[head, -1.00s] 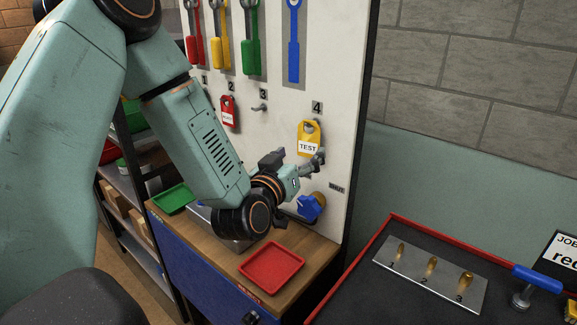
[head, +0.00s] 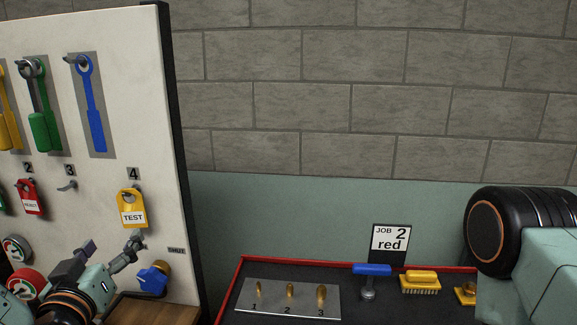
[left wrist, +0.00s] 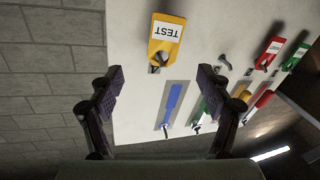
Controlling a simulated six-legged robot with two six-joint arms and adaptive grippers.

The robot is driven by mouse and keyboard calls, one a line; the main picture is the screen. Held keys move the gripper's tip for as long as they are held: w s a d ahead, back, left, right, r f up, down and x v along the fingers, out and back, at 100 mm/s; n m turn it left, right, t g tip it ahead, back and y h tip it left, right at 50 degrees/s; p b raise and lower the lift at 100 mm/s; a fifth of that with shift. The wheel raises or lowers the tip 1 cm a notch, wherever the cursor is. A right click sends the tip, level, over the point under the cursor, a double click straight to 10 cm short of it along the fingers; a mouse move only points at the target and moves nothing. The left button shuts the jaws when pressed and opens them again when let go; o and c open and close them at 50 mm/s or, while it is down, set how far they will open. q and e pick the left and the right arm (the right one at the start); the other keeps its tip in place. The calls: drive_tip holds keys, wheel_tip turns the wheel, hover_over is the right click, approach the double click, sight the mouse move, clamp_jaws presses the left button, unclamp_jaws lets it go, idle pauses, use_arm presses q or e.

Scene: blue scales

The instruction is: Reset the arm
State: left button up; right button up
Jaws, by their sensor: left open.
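My left gripper (head: 108,256) is at the lower left of the head view, in front of the white board (head: 120,90). Its two fingers are apart with nothing between them. The yellow TEST tag (head: 132,208) hangs under the number 4, just above the gripper and apart from it. In the left wrist view the open fingers (left wrist: 158,98) frame the board, and the tag (left wrist: 167,35) shows upside down beyond them. My right arm shows only as a teal link and black joint at the right edge; its gripper is out of view.
A blue knob (head: 152,279) is close beside the left gripper. Coloured tools, including a blue one (head: 91,105), and a red tag (head: 30,198) hang on the board. A red-edged bench at right holds a numbered plate (head: 288,300), a blue-handled tool (head: 371,271) and a job card (head: 391,238).

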sight(135, 208)
use_arm(q)
drive_tip(key=w, duration=0.3)
drive_tip(key=w+a, duration=0.1)
drive_tip(key=w, duration=0.3)
drive_tip(key=w+a, duration=0.1)
drive_tip(key=w, duration=0.3)
drive_tip(key=shift+r, duration=0.1)
drive_tip(key=shift+r+p, duration=0.1)
drive_tip(key=shift+p, duration=0.2)
drive_tip(key=shift+s, duration=0.15)
